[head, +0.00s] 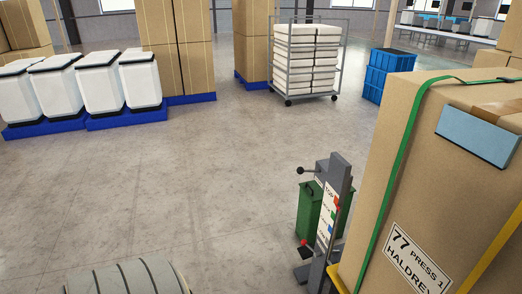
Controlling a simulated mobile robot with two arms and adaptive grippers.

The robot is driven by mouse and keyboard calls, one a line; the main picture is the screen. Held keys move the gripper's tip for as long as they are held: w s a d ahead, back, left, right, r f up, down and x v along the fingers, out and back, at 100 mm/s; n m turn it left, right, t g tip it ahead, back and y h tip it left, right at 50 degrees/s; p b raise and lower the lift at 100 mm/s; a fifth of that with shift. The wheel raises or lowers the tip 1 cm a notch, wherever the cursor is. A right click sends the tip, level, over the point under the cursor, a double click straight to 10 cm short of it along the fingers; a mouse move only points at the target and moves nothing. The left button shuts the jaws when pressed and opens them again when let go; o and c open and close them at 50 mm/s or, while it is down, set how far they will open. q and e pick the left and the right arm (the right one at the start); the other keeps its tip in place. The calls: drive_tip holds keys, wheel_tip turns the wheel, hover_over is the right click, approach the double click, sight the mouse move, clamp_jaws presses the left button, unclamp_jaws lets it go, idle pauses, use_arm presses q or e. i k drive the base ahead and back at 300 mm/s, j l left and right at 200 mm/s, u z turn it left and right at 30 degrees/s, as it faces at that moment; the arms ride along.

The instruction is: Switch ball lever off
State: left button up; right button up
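The ball lever (300,170) has a small dark ball at the end of a short rod. It sticks out to the left from the upper part of a grey post (343,190). A narrow white panel with text and small coloured marks (327,213) is on the post below it. The lever's rod looks close to level; I cannot read which setting it is in. A red knob (304,243) sits low on the post's left side. Neither of my grippers is in view.
A green bin (308,212) stands behind the post. A tall strapped carton (405,175) stands close on the right. A grey ribbed rounded object (125,278) is at the bottom edge. White containers, a rack cart (305,60) and blue crates (385,75) are farther back. The middle floor is clear.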

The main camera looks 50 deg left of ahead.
sight(303, 243)
drive_tip(key=i+j+u, duration=0.45)
drive_tip(key=j, duration=0.15)
drive_tip(key=i+j+u, duration=0.4)
drive_tip(key=i+j, duration=0.3)
drive_tip(key=j, duration=0.15)
